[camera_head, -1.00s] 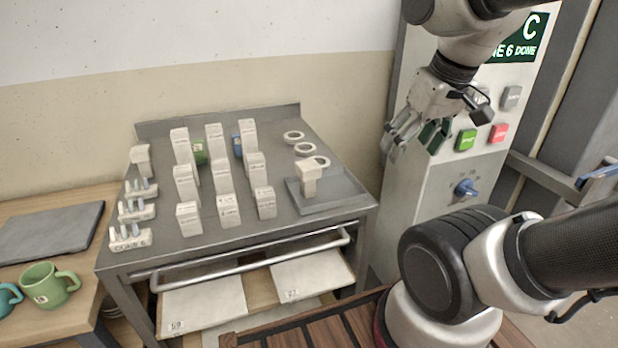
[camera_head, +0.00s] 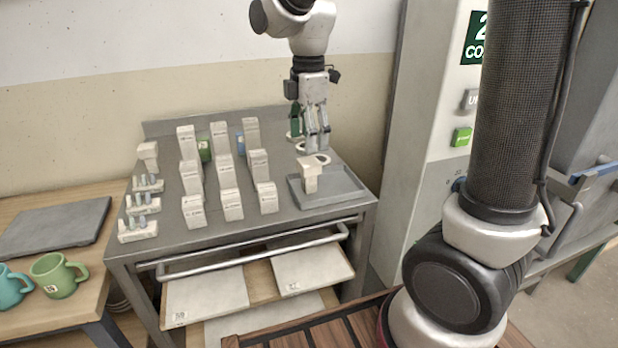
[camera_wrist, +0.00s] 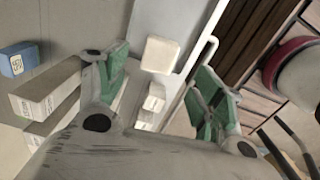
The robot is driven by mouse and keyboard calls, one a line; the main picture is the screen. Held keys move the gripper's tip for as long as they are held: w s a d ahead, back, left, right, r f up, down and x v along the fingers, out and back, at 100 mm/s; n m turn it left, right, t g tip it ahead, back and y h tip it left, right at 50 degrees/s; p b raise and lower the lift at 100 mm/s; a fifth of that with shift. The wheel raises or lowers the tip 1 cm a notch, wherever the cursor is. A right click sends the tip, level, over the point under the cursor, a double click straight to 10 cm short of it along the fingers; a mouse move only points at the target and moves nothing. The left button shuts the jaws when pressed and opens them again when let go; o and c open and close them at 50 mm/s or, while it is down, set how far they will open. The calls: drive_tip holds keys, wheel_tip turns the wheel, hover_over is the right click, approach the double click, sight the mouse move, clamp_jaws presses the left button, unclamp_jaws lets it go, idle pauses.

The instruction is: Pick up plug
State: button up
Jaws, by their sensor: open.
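The likely plug is a cream piece with a wide square head on a narrower stem (camera_head: 311,177). It stands upright in the shallow grey tray (camera_head: 352,194) at the right of the metal table. Its pale square top (camera_wrist: 161,54) seems to show between my fingers in the wrist view. My gripper (camera_head: 318,146) points down, open and empty, above the back right of the table. It is behind the cream piece and apart from it. In the wrist view the green-padded fingers (camera_wrist: 163,76) are spread.
Several white labelled blocks (camera_head: 229,203) stand in rows left of the tray, with a blue block (camera_wrist: 18,61) behind. White rings (camera_head: 320,158) lie below my gripper. A similar cream piece (camera_head: 148,153) is at far left. A rail (camera_head: 250,256) runs along the table's front.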

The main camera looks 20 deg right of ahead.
sight(309, 161)
wheel_tip(309, 161, down, 7)
drive_tip(key=shift+w+f, duration=0.1)
drive_tip(key=c, duration=1.1)
